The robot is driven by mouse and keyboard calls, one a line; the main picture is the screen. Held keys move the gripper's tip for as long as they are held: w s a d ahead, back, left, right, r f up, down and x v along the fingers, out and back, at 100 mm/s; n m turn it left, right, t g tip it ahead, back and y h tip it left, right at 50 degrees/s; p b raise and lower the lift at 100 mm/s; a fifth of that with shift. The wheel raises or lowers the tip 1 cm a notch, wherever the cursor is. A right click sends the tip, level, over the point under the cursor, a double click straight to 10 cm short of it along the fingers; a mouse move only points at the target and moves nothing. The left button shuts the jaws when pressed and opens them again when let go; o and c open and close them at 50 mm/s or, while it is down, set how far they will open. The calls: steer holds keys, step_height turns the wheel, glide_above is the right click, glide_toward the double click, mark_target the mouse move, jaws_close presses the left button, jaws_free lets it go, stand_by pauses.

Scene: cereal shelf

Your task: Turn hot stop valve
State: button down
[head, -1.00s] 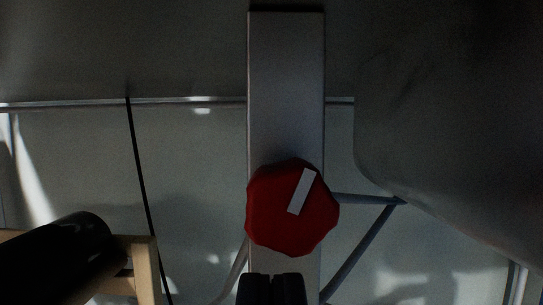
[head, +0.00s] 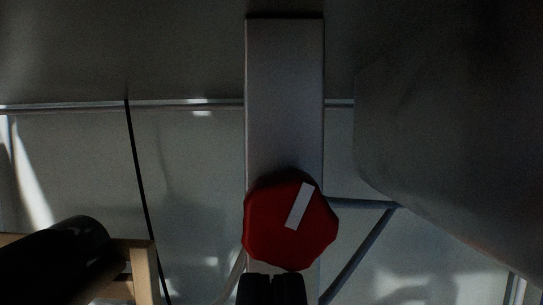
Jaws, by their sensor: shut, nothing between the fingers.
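The hot stop valve is a red knob (head: 275,240) with a scalloped edge and a white bar mark that leans to the right at its top. It sits in front of a grey upright panel (head: 285,95), low in the middle of the head view. My gripper (head: 272,285) is black and shows at the bottom edge, its fingers closed together with nothing between them.
A large grey rounded body (head: 450,130) fills the right side. A wooden frame (head: 145,268) with a black cylinder (head: 60,258) stands at lower left. A thin black cable (head: 140,180) hangs left of the panel. A grey pipe (head: 360,250) runs at lower right.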

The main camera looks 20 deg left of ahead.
steer(key=shift+w+d+r, duration=0.1)
steer(key=shift+w+d, duration=0.05)
steer(key=shift+d, duration=0.2)
stand_by(0.4)
steer(key=s+d, duration=0.1)
steer(key=s, duration=0.4)
steer(key=shift+s+d+f, duration=0.4)
steer(key=shift+f, duration=0.05)
stand_by(0.4)
